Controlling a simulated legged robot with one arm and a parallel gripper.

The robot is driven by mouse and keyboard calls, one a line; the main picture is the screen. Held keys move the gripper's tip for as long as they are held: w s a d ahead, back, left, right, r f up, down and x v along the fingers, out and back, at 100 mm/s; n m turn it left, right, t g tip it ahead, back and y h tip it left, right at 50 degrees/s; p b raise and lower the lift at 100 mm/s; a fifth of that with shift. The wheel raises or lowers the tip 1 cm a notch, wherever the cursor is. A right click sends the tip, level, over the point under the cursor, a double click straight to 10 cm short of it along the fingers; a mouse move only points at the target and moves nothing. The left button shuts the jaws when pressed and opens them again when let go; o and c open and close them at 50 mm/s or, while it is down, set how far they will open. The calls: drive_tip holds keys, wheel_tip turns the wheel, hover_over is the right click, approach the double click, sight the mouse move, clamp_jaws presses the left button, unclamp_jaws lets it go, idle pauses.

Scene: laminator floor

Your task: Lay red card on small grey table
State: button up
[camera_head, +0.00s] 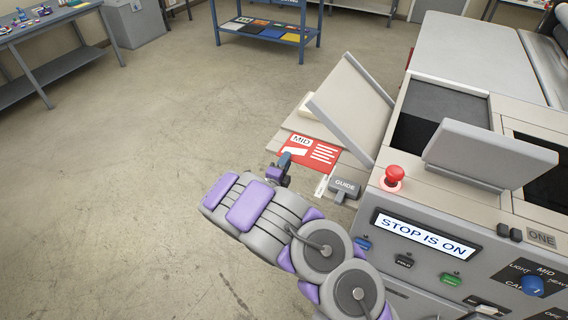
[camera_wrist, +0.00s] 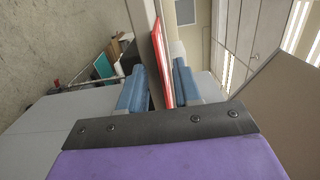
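The red card (camera_head: 312,152), marked MID with white lines, is level at the laminator's feed tray, on or just above it; I cannot tell which. My gripper (camera_head: 284,162) is at the card's near left edge. In the wrist view the red card (camera_wrist: 162,60) shows nearly edge-on between the two blue fingers of my gripper (camera_wrist: 160,88), which look closed on it. A grey-topped table (camera_head: 45,24) stands at the upper left with small items on it; I cannot tell whether it is the small grey table.
The laminator (camera_head: 440,215) fills the right, its display reading STOP IS ON, with a lit red button (camera_head: 394,175) and a guide block (camera_head: 344,187). A raised pale flap (camera_head: 352,105) stands beyond the card. A blue rack (camera_head: 268,33) is at the back. The left floor is clear.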

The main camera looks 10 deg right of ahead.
drive_tip(key=shift+a, duration=0.1)
drive_tip(key=p+v, duration=0.3)
drive_tip(key=v, duration=1.4)
drive_tip(key=shift+s, duration=0.2)
drive_tip(key=shift+f, duration=0.15)
